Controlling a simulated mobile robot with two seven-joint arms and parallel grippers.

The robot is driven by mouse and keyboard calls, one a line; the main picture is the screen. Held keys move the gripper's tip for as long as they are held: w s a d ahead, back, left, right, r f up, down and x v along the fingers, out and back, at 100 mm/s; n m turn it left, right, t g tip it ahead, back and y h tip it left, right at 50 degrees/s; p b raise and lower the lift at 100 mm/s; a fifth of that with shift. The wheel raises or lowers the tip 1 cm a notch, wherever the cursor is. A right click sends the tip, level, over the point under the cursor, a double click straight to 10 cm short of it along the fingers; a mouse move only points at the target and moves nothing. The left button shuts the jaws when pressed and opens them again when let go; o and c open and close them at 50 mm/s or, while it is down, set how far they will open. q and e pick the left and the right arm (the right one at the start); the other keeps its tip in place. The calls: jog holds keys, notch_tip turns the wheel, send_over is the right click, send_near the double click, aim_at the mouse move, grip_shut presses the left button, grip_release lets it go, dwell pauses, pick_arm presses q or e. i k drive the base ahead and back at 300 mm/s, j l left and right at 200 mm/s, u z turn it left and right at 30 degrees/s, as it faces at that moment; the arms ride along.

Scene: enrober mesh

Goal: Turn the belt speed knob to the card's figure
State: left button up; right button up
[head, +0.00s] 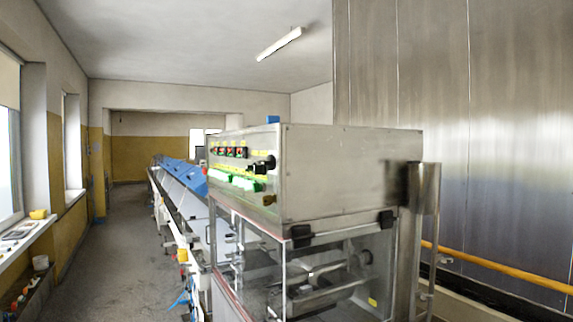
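A steel machine cabinet (340,175) stands at the centre, its control panel on the narrow left-hand face, seen at a steep angle. A large black knob (263,165) sticks out near the panel's right end. I cannot tell whether it is the belt speed knob, and its setting is not readable. A row of small red and black controls (231,152) is at the panel's upper left. Bright green parts (240,183) are along its lower edge. No card with a readable figure can be made out. Neither gripper is in view.
Clear guards with black latches (301,233) enclose the machine below the cabinet. A long conveyor line with blue covers (183,178) runs back behind it. The grey floor (110,250) at the left is open. A yellow rail (500,266) runs along the steel wall at the right.

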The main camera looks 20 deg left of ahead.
aim_at(249, 167)
jog(key=i+j, duration=0.1)
jog(key=j, duration=0.5)
jog(key=i+j, duration=0.1)
jog(key=j, duration=0.5)
jog(key=i+j, duration=0.1)
jog(key=j, duration=0.45)
